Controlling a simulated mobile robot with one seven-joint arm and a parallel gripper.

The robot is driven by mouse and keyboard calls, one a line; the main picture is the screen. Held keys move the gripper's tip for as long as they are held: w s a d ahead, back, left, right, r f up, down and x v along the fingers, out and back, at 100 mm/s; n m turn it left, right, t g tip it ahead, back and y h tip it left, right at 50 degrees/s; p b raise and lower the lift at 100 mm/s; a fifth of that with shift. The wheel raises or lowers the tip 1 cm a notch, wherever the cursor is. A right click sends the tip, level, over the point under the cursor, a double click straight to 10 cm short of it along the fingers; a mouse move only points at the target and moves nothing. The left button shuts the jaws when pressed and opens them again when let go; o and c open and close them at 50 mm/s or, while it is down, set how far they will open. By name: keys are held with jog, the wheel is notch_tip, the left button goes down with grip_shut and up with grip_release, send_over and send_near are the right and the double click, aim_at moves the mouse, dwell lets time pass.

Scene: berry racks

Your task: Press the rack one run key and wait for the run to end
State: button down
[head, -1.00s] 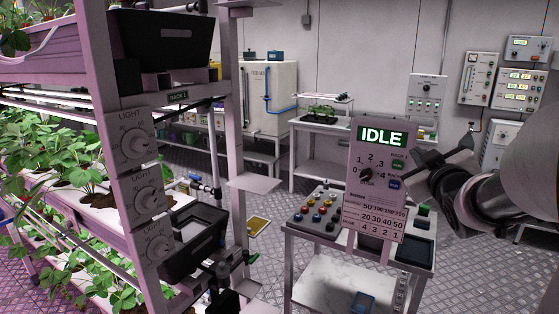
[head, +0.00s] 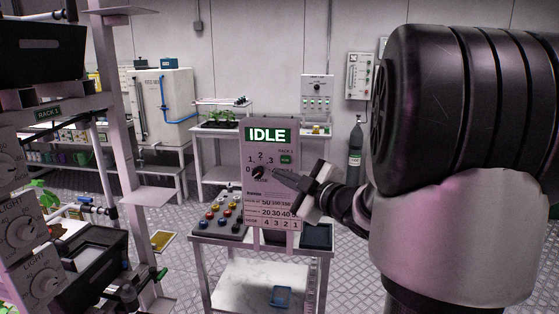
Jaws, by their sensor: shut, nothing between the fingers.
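The control panel (head: 270,135) stands upright on a small cart, its green display (head: 267,135) reading IDLE. Below the display is a dial knob (head: 258,173) with a numbered scale. A green key (head: 286,160) shows to the right of the dial; its lettering is too small to read. My gripper (head: 276,174) reaches in from the right with its shut, empty fingertips in front of the panel, just right of the knob and below the green key. The blue key is hidden behind my gripper. I cannot tell whether the fingertips touch the panel.
The cart (head: 205,255) also bears a box with coloured knobs (head: 225,215) beside the panel. A plant rack (head: 118,150) with light dials stands close on the left. A gas cylinder (head: 355,150) stands at the back wall.

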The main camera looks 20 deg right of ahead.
aim_at(287, 167)
jog(key=shift+w+d+p, duration=0.15)
jog(key=shift+w+d, duration=0.5)
jog(key=shift+w, duration=0.25)
jog(key=shift+w+d+p, duration=0.15)
jog(key=shift+w+d, duration=0.45)
jog(key=shift+w, duration=0.35)
jog(key=shift+w+d+p, duration=0.15)
jog(key=shift+w+d, duration=0.5)
jog(key=shift+w, duration=0.25)
jog(key=shift+w+d, duration=0.25)
jog(key=shift+w, duration=0.1)
jog(key=shift+w+d, duration=0.25)
jog(key=shift+w, duration=0.15)
dwell(0.6)
jog(key=shift+s, duration=0.1)
jog(key=shift+s+a+b, duration=0.3)
jog(key=shift+s+a, duration=0.2)
jog(key=shift+s, duration=0.15)
jog(key=s+a, duration=0.2)
jog(key=s+b, duration=0.1)
jog(key=s, duration=0.1)
jog(key=shift+s+a, duration=0.1)
jog(key=shift+a, duration=0.3)
